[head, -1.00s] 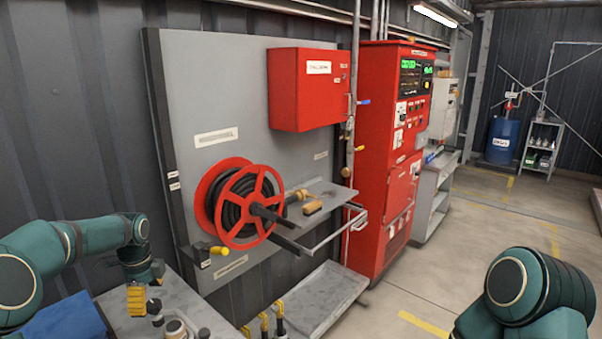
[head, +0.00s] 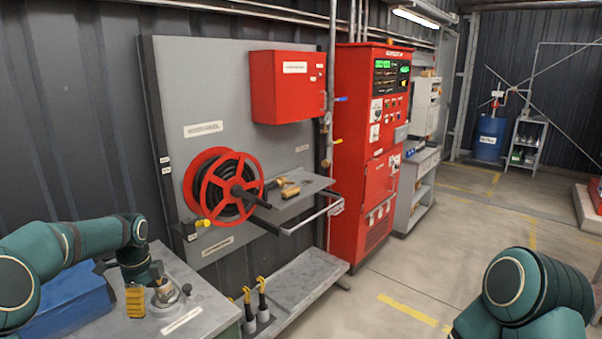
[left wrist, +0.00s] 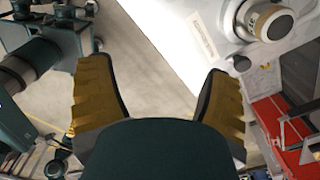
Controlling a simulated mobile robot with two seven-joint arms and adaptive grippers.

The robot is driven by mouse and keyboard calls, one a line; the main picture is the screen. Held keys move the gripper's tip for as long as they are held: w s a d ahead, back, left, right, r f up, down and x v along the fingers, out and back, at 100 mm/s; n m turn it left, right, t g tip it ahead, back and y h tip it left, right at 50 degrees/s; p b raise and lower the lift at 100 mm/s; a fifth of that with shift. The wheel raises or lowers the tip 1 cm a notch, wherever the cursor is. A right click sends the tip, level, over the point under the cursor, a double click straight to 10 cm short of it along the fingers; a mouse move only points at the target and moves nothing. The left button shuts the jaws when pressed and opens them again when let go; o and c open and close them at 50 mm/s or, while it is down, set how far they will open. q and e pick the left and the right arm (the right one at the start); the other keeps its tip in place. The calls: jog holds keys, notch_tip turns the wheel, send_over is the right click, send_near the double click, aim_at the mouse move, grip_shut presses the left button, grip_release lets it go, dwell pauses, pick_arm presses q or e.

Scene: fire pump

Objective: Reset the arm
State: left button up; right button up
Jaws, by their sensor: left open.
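My left arm comes in from the left of the head view, bent with its hand pointing down. My left gripper (head: 136,300) has yellow fingers and hangs over the grey bench top (head: 205,290). It is beside a round brass-and-white fitting (head: 165,292) on the bench. In the left wrist view the two fingers of the gripper (left wrist: 158,95) stand wide apart with nothing between them. The round fitting (left wrist: 268,20) shows beyond the right finger, apart from it. My right arm shows at the lower right of the head view; its gripper is out of sight.
A blue case (head: 70,305) lies on the bench, close to my left arm. A red hose reel (head: 225,190) and a small shelf (head: 290,195) stick out from the grey panel. A red pump cabinet (head: 370,150) stands beyond. Floor (head: 470,235) on the right is open.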

pick_arm(q)
jog(key=s+d+f+n+h+b, duration=0.15)
jog(key=d+f+n, duration=0.25)
jog(key=d+f, duration=0.85)
jog(key=s+d+f+n+t+h+b, duration=0.1)
jog(key=s+d+f+n+h, duration=0.2)
jog(key=s+d+f+n, duration=0.9)
jog(key=s, duration=0.5)
jog(key=s+d+f+n+t+b, duration=0.1)
jog(key=s+d+f+n, duration=0.1)
jog(key=s, duration=0.5)
jog(key=shift+d+n, duration=0.5)
jog(key=shift+d, duration=0.05)
pick_arm(e)
jog(key=f, duration=0.4)
jog(key=shift+s+a, duration=0.15)
jog(key=shift+s, duration=0.1)
pick_arm(q)
jog(key=shift+f+y, duration=0.1)
jog(key=shift+y, duration=0.15)
